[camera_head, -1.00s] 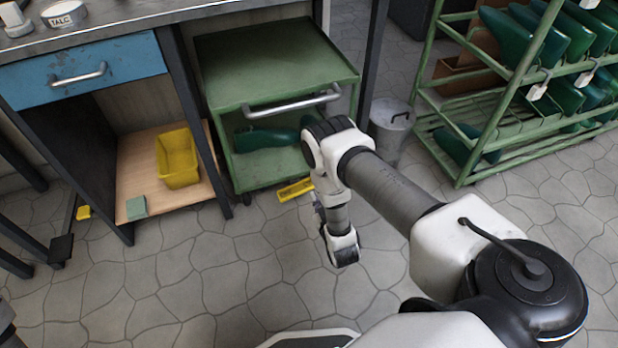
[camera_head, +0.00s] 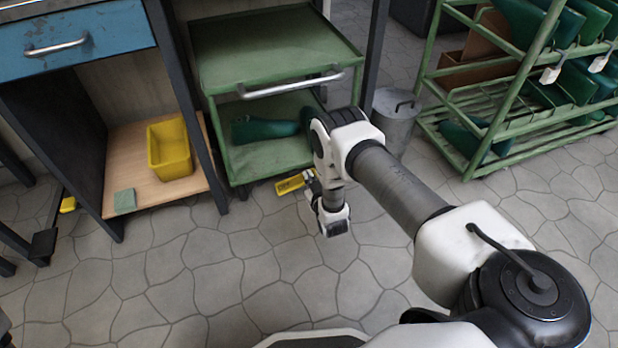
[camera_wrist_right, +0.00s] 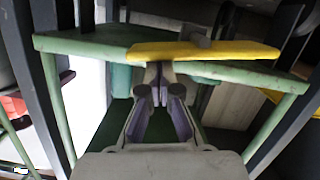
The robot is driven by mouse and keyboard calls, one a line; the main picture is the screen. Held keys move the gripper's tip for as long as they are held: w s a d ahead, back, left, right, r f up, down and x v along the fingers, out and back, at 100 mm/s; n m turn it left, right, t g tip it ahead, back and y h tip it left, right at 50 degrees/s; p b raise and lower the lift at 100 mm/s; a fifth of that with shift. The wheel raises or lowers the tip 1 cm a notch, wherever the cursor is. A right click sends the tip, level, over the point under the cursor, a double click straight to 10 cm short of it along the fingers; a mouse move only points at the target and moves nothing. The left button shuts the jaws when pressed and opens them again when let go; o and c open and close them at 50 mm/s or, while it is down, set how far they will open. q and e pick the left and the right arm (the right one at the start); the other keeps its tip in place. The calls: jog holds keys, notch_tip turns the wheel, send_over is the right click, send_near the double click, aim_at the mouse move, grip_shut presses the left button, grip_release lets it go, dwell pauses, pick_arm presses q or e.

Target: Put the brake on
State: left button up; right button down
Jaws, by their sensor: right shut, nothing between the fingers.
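A green trolley (camera_head: 209,70) with a metal handle stands under the bench. A yellow pedal bar (camera_head: 290,184) with dark markings too small to read sits low at its front, by the floor; I take it to be the brake. My right gripper (camera_head: 309,179) is at the right end of this bar, shut and empty. In the right wrist view the yellow bar (camera_wrist_right: 215,50) runs across just beyond the fingertips (camera_wrist_right: 160,76). I cannot tell whether they touch it. My left gripper is not in view.
A bench with a blue drawer (camera_head: 100,38) and a yellow bin (camera_head: 168,150) on its low shelf is at left. A metal bucket (camera_head: 394,125) stands right of the trolley. A green rack (camera_head: 470,165) holds green boots. The floor in front is clear.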

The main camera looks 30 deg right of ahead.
dwell(0.3)
jog(key=m, duration=0.1)
jog(key=d+f+m, duration=0.1)
jog(key=m+y, duration=0.1)
jog(key=shift+s+d+f, duration=0.2)
jog(key=shift+f, duration=0.25)
jog(key=shift+r+p, duration=0.1)
jog(key=shift+p, duration=0.2)
